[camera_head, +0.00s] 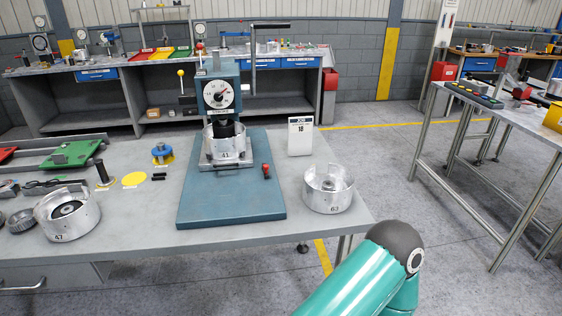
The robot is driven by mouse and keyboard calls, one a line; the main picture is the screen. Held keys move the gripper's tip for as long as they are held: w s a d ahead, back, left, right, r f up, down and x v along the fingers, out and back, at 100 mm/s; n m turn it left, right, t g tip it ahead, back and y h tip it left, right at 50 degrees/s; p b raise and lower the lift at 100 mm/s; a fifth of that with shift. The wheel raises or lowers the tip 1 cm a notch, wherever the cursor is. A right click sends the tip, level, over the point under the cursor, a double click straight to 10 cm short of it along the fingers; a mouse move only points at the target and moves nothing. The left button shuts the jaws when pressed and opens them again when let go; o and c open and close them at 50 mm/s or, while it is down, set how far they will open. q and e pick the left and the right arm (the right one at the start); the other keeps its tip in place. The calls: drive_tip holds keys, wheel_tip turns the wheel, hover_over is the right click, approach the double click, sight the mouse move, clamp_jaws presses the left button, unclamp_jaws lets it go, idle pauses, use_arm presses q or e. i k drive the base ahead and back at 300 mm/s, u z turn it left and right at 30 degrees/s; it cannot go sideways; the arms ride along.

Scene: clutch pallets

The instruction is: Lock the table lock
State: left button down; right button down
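A press with a round dial (219,95) stands on a blue base plate (230,207) on the near grey table. A silver clutch housing marked 41 (226,151) sits under the press head. A small red-handled part (266,171) stands on the base plate to the right of this housing. It may be the table lock; I cannot tell whether it is locked. A teal link of my arm shows at the bottom right. Neither of my grippers is in view.
A silver housing marked 63 (329,189) stands right of the plate, and one marked 47 (67,213) at the left. A green tray (72,153) lies at the left.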

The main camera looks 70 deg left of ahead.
sight(265, 167)
drive_tip(key=z, duration=0.7)
drive_tip(key=i, duration=0.75)
drive_tip(key=u, duration=1.85)
drive_tip(key=i, duration=0.15)
drive_tip(key=u, duration=1.7)
drive_tip(key=i, duration=0.55)
drive_tip(key=z, duration=0.1)
